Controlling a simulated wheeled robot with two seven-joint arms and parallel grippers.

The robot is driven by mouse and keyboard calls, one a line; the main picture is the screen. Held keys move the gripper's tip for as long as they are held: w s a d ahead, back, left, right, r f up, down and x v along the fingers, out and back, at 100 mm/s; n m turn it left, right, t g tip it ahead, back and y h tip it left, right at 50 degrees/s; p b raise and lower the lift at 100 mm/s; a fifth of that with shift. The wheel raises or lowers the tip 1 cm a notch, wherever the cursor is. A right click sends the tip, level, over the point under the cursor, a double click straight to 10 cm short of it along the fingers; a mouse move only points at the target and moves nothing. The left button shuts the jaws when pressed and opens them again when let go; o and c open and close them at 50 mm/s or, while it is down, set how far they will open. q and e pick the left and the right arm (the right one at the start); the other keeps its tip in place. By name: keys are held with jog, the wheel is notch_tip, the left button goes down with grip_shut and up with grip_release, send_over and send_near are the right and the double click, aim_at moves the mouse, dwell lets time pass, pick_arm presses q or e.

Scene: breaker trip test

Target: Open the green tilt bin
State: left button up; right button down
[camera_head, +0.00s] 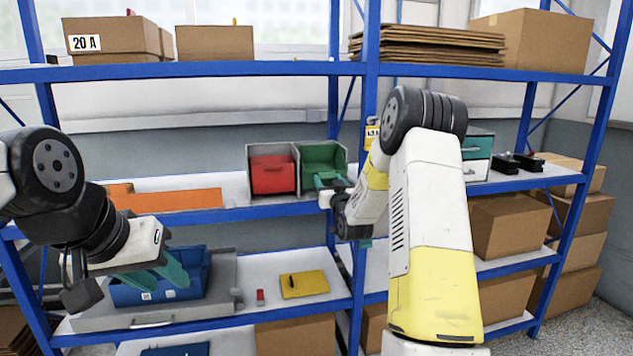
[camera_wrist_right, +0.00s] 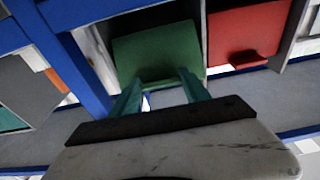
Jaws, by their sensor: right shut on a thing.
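The green tilt bin (camera_head: 322,156) sits in a grey housing on the middle shelf, right of the red bin (camera_head: 272,176). Its front appears tilted outward, with green inner surface showing in the head view. My right gripper (camera_head: 329,181) is at its lower front edge. In the right wrist view the green bin (camera_wrist_right: 157,52) lies just beyond the teal fingers (camera_wrist_right: 163,92), which are shut on its handle; the handle itself is mostly hidden. My left gripper (camera_head: 168,274) is open and empty above the blue tray on the lower shelf.
The blue tray (camera_head: 196,292) stands on a grey base. A yellow plate (camera_head: 304,284) and a small red item (camera_head: 260,296) lie beside it. A blue shelf post (camera_head: 369,100) stands right of the bins. Orange strips (camera_head: 180,200) lie left of the bins.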

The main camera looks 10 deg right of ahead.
jog(key=shift+f, duration=0.6)
jog(key=c, duration=0.7)
grip_release()
jog(key=shift+c, duration=0.2)
jog(key=shift+o, duration=1.1)
jog(key=shift+w, duration=0.1)
jog(key=shift+r, duration=0.25)
jog(key=s+f, duration=0.1)
jog(key=s, duration=0.6)
jog(key=shift+s+d, duration=0.15)
jog(key=shift+s, duration=0.25)
